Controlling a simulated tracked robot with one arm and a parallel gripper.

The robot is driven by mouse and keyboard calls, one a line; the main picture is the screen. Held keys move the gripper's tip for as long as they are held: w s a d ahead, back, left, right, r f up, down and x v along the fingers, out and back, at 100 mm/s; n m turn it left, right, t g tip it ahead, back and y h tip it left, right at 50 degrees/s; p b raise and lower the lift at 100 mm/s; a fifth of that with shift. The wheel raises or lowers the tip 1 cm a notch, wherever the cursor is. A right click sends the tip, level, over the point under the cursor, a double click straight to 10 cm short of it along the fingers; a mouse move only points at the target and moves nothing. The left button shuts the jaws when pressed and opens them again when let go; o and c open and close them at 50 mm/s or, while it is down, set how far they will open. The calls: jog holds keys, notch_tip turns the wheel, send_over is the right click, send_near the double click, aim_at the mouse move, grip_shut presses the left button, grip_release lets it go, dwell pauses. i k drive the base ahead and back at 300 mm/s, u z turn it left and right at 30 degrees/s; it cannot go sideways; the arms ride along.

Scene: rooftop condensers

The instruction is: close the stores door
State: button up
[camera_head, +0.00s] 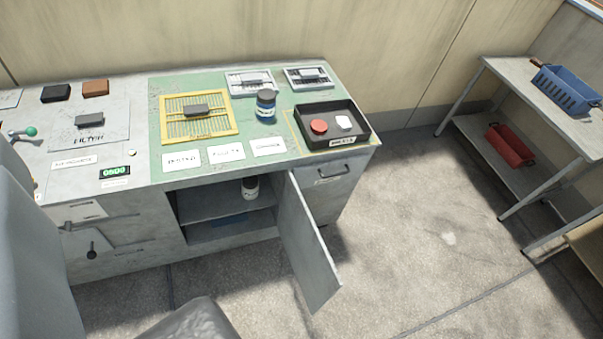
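The stores door (307,245) is a grey panel on the front of the grey bench cabinet. It stands wide open, swung out toward me from the right side of the cabinet opening. Inside the opening (205,206) I see a shelf with a white bottle with a dark label (250,187) and something blue lower down. My gripper is not clearly visible. A grey shape at the left edge and a dark rounded shape at the bottom hide part of the floor and bench.
The bench top (140,160) holds a yellow-framed filter (198,117), a blue bottle (265,105), a black tray (333,125) and several cards. A drawer (340,180) is right of the opening. A metal shelf unit (515,75) stands at the right. The floor (430,210) between is clear.

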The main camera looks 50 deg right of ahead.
aim_at(318, 280)
jog(key=u, duration=1.75)
jog(key=k, duration=2.6)
jog(key=z, duration=1.45)
jog(key=i, duration=1.05)
